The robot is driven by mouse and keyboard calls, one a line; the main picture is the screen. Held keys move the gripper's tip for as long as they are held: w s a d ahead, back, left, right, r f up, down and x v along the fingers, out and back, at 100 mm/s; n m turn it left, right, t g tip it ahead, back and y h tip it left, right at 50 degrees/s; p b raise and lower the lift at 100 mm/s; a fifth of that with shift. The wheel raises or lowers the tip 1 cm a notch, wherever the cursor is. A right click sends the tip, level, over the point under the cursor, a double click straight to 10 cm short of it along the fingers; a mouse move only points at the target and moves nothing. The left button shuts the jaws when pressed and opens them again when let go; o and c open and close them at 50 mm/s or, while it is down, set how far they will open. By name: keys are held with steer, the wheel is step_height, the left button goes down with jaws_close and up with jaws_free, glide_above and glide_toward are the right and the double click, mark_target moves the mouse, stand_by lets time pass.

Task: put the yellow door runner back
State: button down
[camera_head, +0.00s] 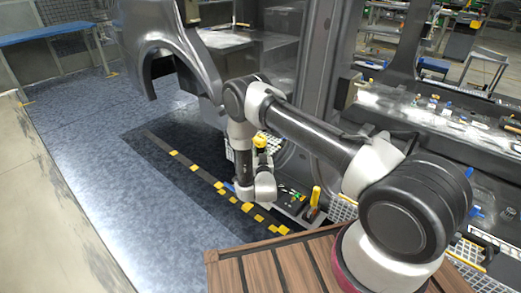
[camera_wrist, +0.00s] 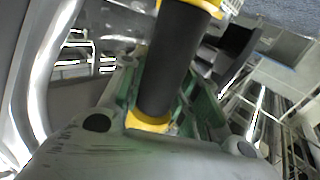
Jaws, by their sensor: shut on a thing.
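The yellow door runner, a black cylinder with yellow ends, is in the wrist view (camera_wrist: 172,60). It sticks out from between the green fingers of my gripper (camera_wrist: 163,98), which is shut on it. In the head view, its yellow end (camera_head: 260,141) shows just above my wrist, in front of the car body's door opening. The arm hides much of the gripper there. I cannot tell whether the runner touches the car body. Another yellow-topped upright piece (camera_head: 316,195) stands to the right, low beside the sill.
A grey curved car body panel (camera_head: 170,45) rises behind my arm on the left. A dark floor strip with yellow marks (camera_head: 190,170) runs below. A sill or bench with small blue and white parts (camera_head: 450,115) lies at the right. The floor at left is clear.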

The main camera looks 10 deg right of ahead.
steer(key=shift+f, duration=0.4)
steer(key=c, duration=1.1)
jaws_free()
steer(key=shift+o, duration=0.7)
steer(key=shift+f, duration=0.15)
steer(key=s+a, duration=0.1)
steer(key=s, duration=1.1)
steer(key=shift+a, duration=0.4)
